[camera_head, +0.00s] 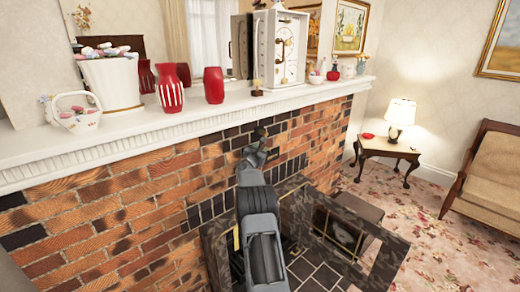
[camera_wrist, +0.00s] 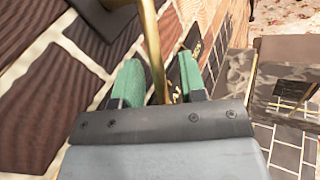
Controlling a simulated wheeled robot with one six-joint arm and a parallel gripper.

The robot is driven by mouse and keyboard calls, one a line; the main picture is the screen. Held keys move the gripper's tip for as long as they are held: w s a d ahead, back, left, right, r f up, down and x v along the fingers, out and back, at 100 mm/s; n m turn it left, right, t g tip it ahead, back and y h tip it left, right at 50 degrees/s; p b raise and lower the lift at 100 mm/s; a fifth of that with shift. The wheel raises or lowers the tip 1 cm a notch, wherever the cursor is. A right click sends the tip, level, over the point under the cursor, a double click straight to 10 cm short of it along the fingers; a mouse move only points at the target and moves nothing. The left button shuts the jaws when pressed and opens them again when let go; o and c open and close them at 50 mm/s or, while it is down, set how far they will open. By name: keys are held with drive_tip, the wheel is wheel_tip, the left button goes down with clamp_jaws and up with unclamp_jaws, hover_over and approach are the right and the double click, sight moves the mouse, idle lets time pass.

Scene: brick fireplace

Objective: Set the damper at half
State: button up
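A brass rod (camera_wrist: 152,45), which looks like the damper handle, runs down from the top edge of the wrist view. It passes between the two green-padded fingers of my gripper (camera_wrist: 159,68). The fingers are apart, with a gap visible on each side of the rod, so they are around it and not closed on it. A small dark plate with gold marks (camera_wrist: 198,48) shows beyond the right finger, too small to read. In the head view my gripper (camera_head: 259,138) is at the dark brick band under the mantel; the rod cannot be made out there.
The white mantel shelf (camera_head: 190,119) juts out just above my gripper, carrying red vases (camera_head: 214,86), a clock (camera_head: 286,48) and a basket (camera_head: 76,115). The brick face (camera_head: 110,215) is close on the left. A dark marbled hearth frame (camera_head: 378,262) stands below right.

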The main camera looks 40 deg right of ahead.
drive_tip(key=shift+d, duration=0.1)
drive_tip(key=shift+c, duration=0.2)
clamp_jaws()
idle(0.5)
